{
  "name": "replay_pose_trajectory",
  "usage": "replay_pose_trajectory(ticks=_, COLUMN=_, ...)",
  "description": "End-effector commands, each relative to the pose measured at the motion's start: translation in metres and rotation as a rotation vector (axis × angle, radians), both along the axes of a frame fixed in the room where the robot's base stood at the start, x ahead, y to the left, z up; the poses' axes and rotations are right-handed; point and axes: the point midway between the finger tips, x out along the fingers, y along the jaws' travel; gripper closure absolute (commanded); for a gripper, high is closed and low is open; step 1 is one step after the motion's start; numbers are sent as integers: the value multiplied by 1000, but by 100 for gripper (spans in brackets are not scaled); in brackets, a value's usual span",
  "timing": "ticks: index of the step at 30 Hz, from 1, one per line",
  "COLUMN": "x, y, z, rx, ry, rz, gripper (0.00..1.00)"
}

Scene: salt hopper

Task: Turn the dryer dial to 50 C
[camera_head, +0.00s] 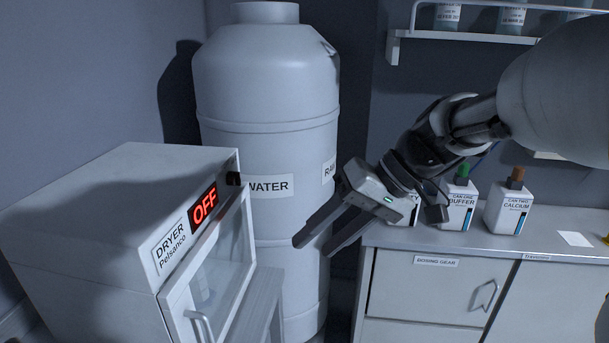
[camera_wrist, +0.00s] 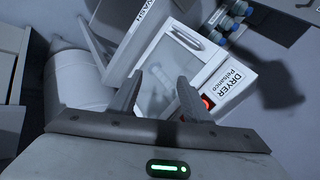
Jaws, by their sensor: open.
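The dryer (camera_head: 120,205) is a white box at the left, with a glass door and a lit red display (camera_head: 203,206) that reads OFF. Its dial (camera_head: 233,179) is a small dark knob on the front panel, just right of the display. My gripper (camera_head: 316,246) is open and empty, to the right of the dryer and apart from it, its fingers pointing down and left. In the wrist view the dryer (camera_wrist: 238,82) and its red display (camera_wrist: 207,103) show beyond my open gripper (camera_wrist: 159,80). I cannot make out the dial there; the right finger may hide it.
A large white WATER tank (camera_head: 268,90) stands behind my gripper. A counter (camera_head: 480,240) at the right holds labelled bottles, including CAN ONE BUFFER (camera_head: 458,205) and CAN TWO CALCIUM (camera_head: 510,208). A wall shelf (camera_head: 470,40) is above. Free space lies between the dryer and my gripper.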

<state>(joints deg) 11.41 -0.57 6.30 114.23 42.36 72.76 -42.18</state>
Motion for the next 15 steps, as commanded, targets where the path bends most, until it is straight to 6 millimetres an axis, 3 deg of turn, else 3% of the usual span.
replay_pose_trajectory(ticks=1, x=24, y=8, z=-9, rx=100, ry=3, rz=36, gripper=55)
replay_pose_trajectory(ticks=5, x=80, y=21, z=-7, rx=371, ry=-71, rz=115, gripper=55)
replay_pose_trajectory(ticks=9, x=134, y=16, z=-3, rx=623, ry=-207, rz=143, gripper=55)
replay_pose_trajectory(ticks=15, x=175, y=-1, z=0, rx=813, ry=-358, rz=134, gripper=55)
